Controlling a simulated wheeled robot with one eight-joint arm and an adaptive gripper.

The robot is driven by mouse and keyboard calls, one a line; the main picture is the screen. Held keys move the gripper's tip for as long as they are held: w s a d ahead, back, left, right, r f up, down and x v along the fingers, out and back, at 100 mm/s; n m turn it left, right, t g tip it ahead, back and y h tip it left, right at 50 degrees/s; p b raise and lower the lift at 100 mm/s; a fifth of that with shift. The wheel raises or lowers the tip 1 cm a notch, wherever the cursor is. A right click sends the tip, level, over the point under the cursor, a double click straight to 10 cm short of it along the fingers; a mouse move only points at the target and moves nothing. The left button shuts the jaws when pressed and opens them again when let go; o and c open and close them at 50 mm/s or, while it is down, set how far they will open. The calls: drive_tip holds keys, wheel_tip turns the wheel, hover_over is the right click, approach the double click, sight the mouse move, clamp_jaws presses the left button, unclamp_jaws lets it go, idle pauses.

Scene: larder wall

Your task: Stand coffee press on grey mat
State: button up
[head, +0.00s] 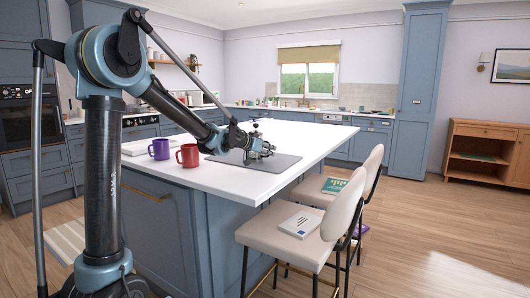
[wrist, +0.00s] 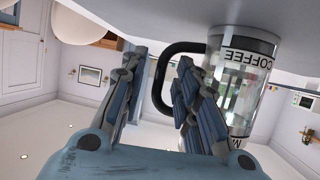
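The grey mat (head: 275,166) lies on the white island top.
A red mug (head: 187,156) and a purple mug (head: 159,149) stand on the island (head: 235,185) left of the mat. Two cream stools (head: 290,234) with books on their seats stand along its right side. The floor to the right is clear.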

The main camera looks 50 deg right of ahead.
drive_tip(key=v, duration=1.2)
drive_tip(key=shift+r, duration=0.1)
